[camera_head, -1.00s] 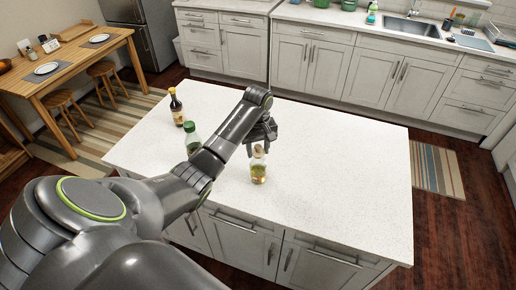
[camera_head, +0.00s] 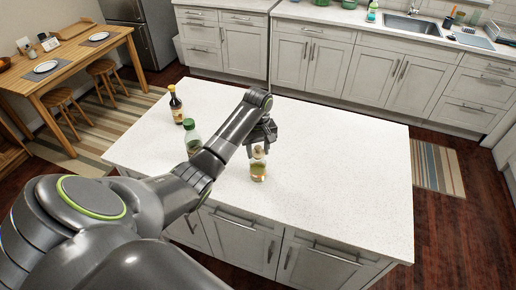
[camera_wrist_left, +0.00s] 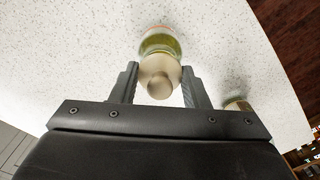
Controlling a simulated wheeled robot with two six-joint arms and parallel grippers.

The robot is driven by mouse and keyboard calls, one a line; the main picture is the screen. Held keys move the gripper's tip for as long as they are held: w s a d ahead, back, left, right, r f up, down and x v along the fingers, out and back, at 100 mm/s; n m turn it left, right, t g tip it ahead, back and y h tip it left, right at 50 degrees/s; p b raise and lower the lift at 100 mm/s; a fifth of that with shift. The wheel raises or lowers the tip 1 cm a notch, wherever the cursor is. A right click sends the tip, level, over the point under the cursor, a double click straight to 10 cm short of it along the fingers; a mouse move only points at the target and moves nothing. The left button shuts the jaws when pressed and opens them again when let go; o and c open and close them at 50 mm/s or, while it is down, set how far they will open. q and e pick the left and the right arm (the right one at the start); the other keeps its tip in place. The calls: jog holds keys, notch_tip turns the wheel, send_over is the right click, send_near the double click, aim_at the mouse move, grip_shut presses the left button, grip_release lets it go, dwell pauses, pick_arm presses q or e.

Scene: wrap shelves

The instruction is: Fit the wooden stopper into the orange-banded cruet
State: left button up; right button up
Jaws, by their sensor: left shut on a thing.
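The cruet (camera_head: 258,171), clear glass with yellow-green liquid, stands upright near the front edge of the white counter. In the wrist view its body (camera_wrist_left: 160,44) shows beyond the stopper, with an orange band at its far edge. The round, pale wooden stopper (camera_wrist_left: 160,82) is between the fingers of my left gripper (camera_wrist_left: 160,88), which is shut on it. In the head view the stopper (camera_head: 258,151) is right over the cruet's neck, in line with it. I cannot tell how deep it sits, as the stopper hides the mouth. My right gripper is not in view.
A green-capped bottle (camera_head: 192,138) stands left of the cruet, partly behind my left arm. A dark bottle with a pale label (camera_head: 176,107) stands farther back. A tan round object (camera_wrist_left: 237,105) shows partly beside the gripper in the wrist view. The counter's right side (camera_head: 345,170) is clear.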

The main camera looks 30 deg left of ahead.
pick_arm(q)
jog(key=shift+f, duration=0.6)
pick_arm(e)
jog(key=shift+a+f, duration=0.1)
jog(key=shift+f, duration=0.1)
pick_arm(q)
jog(key=o, duration=1)
jog(key=shift+o, duration=0.2)
